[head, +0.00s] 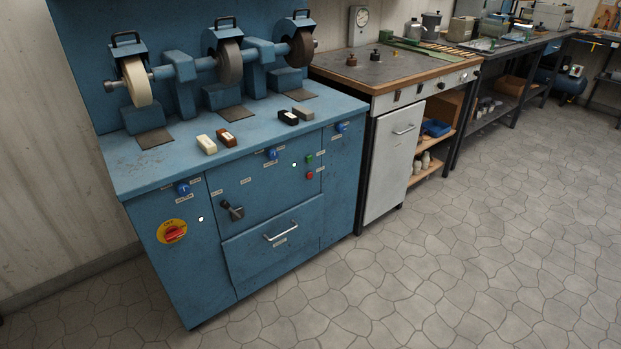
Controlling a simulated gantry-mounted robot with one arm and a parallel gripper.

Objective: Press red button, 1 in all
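A small round red button (310,175) is on the front panel of the blue grinding machine (262,195), at the right of the middle section. It sits just below a green button (309,159), with small labels beside them. A larger red switch (175,233) on a yellow round plate is at the lower left of the same front. My gripper is not in view, so its state does not show.
Buffing wheels (136,82) stand on top of the machine, with several small blocks (207,144) near its front edge. A black lever (232,209) and a drawer handle (281,231) stick out from the front. The tiled floor (430,265) in front is clear.

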